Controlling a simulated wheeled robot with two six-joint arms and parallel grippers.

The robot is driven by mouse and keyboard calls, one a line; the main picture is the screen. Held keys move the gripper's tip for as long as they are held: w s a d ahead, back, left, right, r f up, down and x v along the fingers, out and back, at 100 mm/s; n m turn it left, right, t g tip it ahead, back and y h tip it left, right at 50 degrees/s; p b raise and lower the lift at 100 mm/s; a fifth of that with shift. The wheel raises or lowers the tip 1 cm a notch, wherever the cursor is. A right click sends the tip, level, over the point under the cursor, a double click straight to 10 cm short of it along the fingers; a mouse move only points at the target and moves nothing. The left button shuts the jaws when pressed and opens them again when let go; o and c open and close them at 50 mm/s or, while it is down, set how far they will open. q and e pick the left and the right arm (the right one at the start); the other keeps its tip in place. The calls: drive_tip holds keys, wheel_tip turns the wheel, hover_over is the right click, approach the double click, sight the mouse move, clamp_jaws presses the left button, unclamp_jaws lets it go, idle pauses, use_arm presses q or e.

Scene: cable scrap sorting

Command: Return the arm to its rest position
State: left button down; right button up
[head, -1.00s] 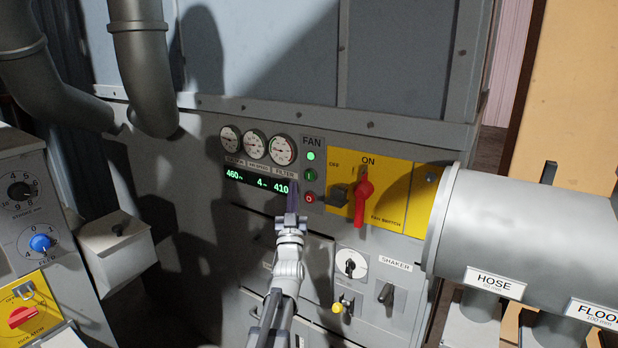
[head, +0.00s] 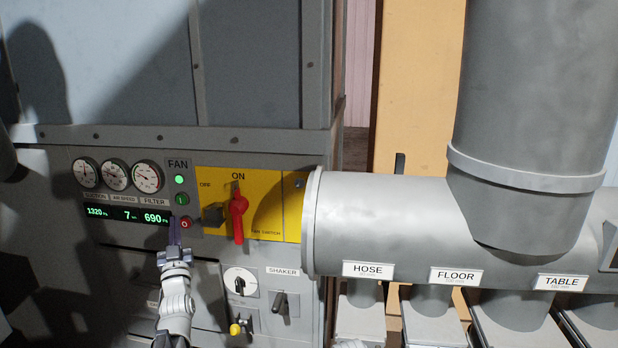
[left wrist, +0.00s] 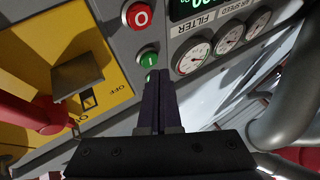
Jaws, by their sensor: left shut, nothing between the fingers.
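My left gripper (head: 174,235) is shut and empty, pointing at the grey control panel (head: 120,235). In the head view its fingertips overlap the panel just left of the red O button (head: 185,223) and below the green I button (head: 181,199). In the left wrist view the shut fingers (left wrist: 160,78) point at the green button (left wrist: 148,58), with the red button (left wrist: 138,15) beyond. I cannot tell whether they touch the panel. The green lamp (head: 179,180) is lit. My right gripper is not in view.
Right of the buttons is a yellow plate (head: 265,212) with the red fan switch handle (head: 239,218) upright near ON. A display (head: 125,214) and three gauges (head: 115,175) are on the left. The shaker switch (head: 280,303) is below. A thick pipe (head: 390,220) juts out at right.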

use_arm(q)
drive_tip(key=s+d+f+m+g+h, duration=0.15)
drive_tip(key=d+f+g+h, duration=0.25)
drive_tip(key=d+f+g, duration=0.55)
drive_tip(key=s+d+f+m+g+h, duration=0.15)
drive_tip(key=d+f+h, duration=0.4)
drive_tip(key=f, duration=0.85)
drive_tip(key=s+d+f+m+g, duration=0.1)
drive_tip(key=s+d+f+g, duration=0.35)
drive_tip(key=s, duration=0.45)
drive_tip(key=s+d+f+m+g, duration=0.1)
drive_tip(key=s+d+f+g, duration=0.4)
drive_tip(key=s, duration=0.5)
drive_tip(key=s+d+r+m+g+y, duration=0.1)
drive_tip(key=s+d+m, duration=0.2)
drive_tip(key=d, duration=0.7)
drive_tip(key=shift+s+d, duration=0.35)
drive_tip(key=shift+s, duration=0.7)
drive_tip(key=shift+r+y, duration=0.1)
drive_tip(key=shift+y, duration=0.15)
